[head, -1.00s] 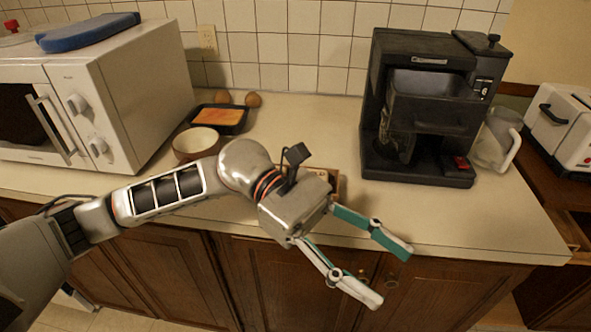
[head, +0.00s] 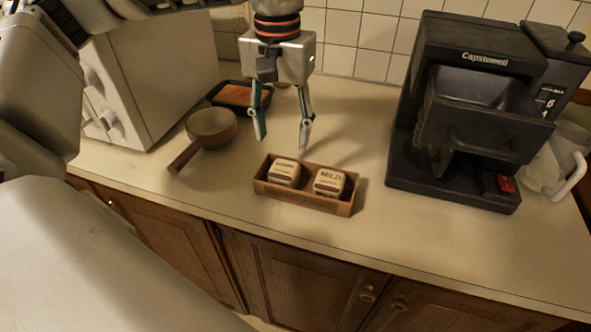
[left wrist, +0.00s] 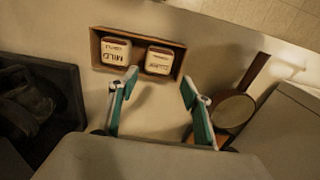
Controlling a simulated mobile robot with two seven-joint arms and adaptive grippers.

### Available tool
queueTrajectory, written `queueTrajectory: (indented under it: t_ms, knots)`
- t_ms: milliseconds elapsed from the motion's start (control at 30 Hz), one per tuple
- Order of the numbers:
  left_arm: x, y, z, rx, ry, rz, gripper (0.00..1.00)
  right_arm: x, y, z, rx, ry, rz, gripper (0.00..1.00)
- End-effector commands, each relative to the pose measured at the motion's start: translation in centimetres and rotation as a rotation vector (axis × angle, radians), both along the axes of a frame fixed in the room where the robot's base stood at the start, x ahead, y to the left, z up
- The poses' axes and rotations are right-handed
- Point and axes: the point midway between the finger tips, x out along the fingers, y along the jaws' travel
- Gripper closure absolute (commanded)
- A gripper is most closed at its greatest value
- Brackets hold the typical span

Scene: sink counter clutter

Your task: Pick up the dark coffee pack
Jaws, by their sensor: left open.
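A small wooden box (head: 304,199) on the counter holds two cream-and-brown coffee packs standing side by side. The right pack (head: 329,182) reads MILD. The left pack (head: 285,172) has a label I cannot read clearly; it may be the dark one. In the left wrist view the box (left wrist: 136,41) shows the MILD pack (left wrist: 117,50) at left and the other pack (left wrist: 159,60) at right. My left gripper (head: 282,143) points down, open and empty, above the counter just behind the box. Its fingers (left wrist: 158,78) touch neither pack. My right gripper is out of view.
A black coffee machine (head: 470,110) stands right of the box, with a white jug (head: 556,165) beyond it. A brown-handled pan (head: 211,125) and a dark tray (head: 236,95) lie left. The microwave (head: 150,70) is farther left.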

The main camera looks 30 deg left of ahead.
Motion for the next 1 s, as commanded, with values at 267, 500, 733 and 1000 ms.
queueTrajectory:
  t_ms: [267,500,733,1000]
  knots:
    - [-0.1,0.0,-2.8,0.003,0.003,-0.001,0.51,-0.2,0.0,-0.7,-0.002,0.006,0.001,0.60]
    - [-0.2,-0.4,-6.0,0.002,0.005,-0.003,0.51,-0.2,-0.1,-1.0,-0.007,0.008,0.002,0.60]
    - [-0.2,-0.4,-7.7,0.001,0.001,-0.001,0.51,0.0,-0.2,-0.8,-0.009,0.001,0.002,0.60]
    - [-0.1,-0.4,-7.6,0.001,0.000,-0.001,0.70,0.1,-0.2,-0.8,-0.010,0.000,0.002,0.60]
